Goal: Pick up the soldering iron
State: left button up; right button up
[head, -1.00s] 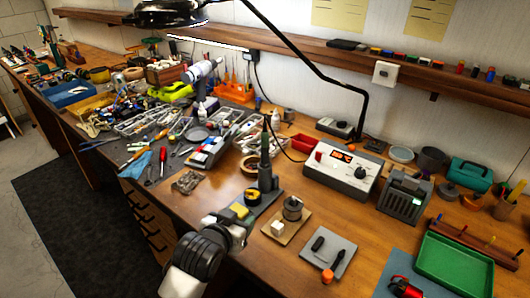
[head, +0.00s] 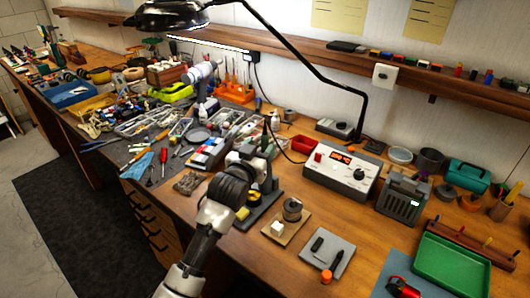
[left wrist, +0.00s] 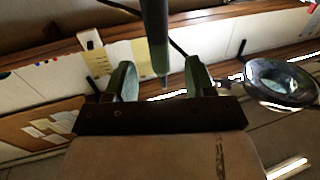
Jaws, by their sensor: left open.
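The soldering iron (head: 265,137) stands upright in its stand (head: 263,202) on the wooden bench, in the middle of the head view. My left gripper (head: 254,152) is at the iron, and my arm hides part of the iron and stand. In the left wrist view, the iron (left wrist: 154,35) is a dark green-grey upright rod between the two open fingers of my gripper (left wrist: 161,68). A gap shows on each side of the rod, so the fingers look clear of it. My right gripper is not in view.
A soldering station (head: 340,178) with a red display stands right of the iron. A solder spool (head: 292,210) on a wooden board and a grey pad (head: 328,248) lie nearer. Cluttered trays and tools fill the left. The lamp (head: 168,16) hangs above.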

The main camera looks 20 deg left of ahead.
aim_at(263, 144)
pick_arm(q)
jog(key=w, duration=0.2)
jog(key=w+p, duration=0.1)
jog(key=w, duration=0.1)
jog(key=shift+w+d+f, duration=0.15)
jog(key=shift+d+f, duration=0.05)
jog(key=c, duration=1)
jog(key=shift+o, duration=0.2)
jog(key=shift+r, duration=0.1)
notch_tip(263, 144, up, 18)
jog(key=b, duration=0.2)
jog(key=shift+b, duration=0.4)
